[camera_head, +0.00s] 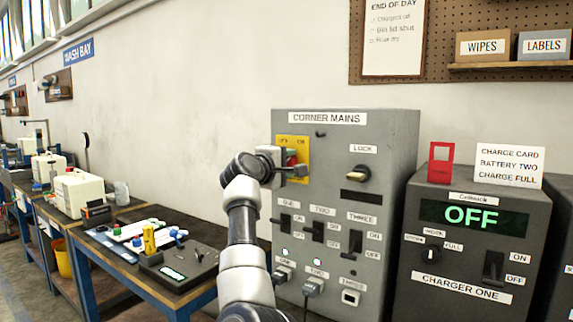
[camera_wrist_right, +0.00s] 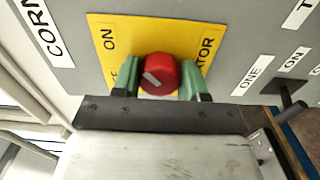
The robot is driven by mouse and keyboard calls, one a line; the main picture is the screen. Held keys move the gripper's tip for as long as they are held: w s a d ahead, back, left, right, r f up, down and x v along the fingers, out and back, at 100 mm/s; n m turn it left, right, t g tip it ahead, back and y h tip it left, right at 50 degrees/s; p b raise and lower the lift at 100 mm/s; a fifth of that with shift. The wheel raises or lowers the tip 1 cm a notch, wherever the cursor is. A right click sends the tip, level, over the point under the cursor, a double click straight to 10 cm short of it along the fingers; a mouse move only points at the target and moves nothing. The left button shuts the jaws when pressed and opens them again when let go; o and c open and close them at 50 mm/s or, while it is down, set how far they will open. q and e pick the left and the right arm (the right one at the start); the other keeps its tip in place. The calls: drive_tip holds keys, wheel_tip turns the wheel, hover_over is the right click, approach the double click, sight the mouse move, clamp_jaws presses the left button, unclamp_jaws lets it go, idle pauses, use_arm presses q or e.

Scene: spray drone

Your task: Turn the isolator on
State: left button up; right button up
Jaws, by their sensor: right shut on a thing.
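The isolator is a red round knob (camera_head: 291,156) on a yellow plate (camera_head: 284,139) at the upper left of the grey Corner Mains cabinet (camera_head: 400,150). In the right wrist view, the knob (camera_wrist_right: 160,72) has a pale pointer mark slanting from upper left to lower right. ON is printed on the plate (camera_wrist_right: 185,30); the other lettering is partly hidden by the fingers. My right gripper (camera_head: 293,166) is shut on the knob, one green finger on each side, as the right wrist view (camera_wrist_right: 158,85) shows. My left gripper is not in view.
A charger box (camera_head: 470,255) reading OFF stands to the right, with a red tag (camera_head: 440,162) and a card (camera_head: 509,166) on top. A workbench (camera_head: 150,290) with tools is at left.

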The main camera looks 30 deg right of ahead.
drive_tip(key=shift+f, duration=0.1)
drive_tip(key=o, duration=0.9)
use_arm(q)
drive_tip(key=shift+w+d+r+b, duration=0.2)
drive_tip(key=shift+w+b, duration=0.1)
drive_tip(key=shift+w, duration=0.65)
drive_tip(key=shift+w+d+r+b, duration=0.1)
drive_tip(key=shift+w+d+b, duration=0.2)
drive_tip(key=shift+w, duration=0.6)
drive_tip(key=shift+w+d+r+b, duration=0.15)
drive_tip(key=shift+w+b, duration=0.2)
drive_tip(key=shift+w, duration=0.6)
use_arm(e)
drive_tip(key=shift+v, duration=5.4)
